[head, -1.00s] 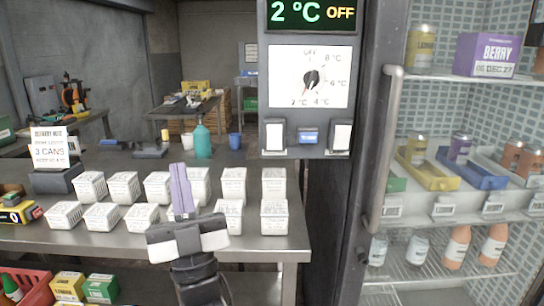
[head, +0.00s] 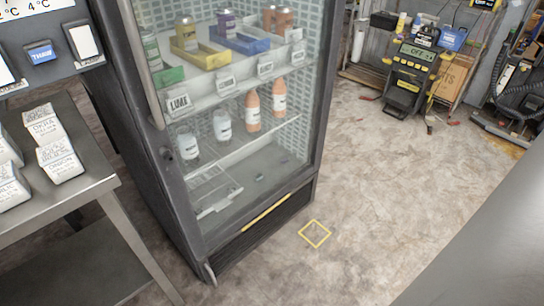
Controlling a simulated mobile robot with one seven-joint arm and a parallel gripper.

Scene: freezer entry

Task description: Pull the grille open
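The grille (head: 275,223) is a dark slatted panel at the foot of the glass-fronted cabinet, low in the middle of the head view. It looks flush with the cabinet front. A yellow strip (head: 266,214) runs along its upper part. A small pale metal piece (head: 209,273) stands at the cabinet's lower left corner, by the grille's left end. My gripper is not in view now, so its state and its distance from the grille do not show.
The cabinet's glass door shows bottles (head: 252,110) and cans on shelves. A steel table (head: 100,190) with white boxes stands at left. A yellow square outline (head: 315,234) lies on the floor before the grille. The floor at right is clear up to a yellow-and-black machine (head: 408,78).

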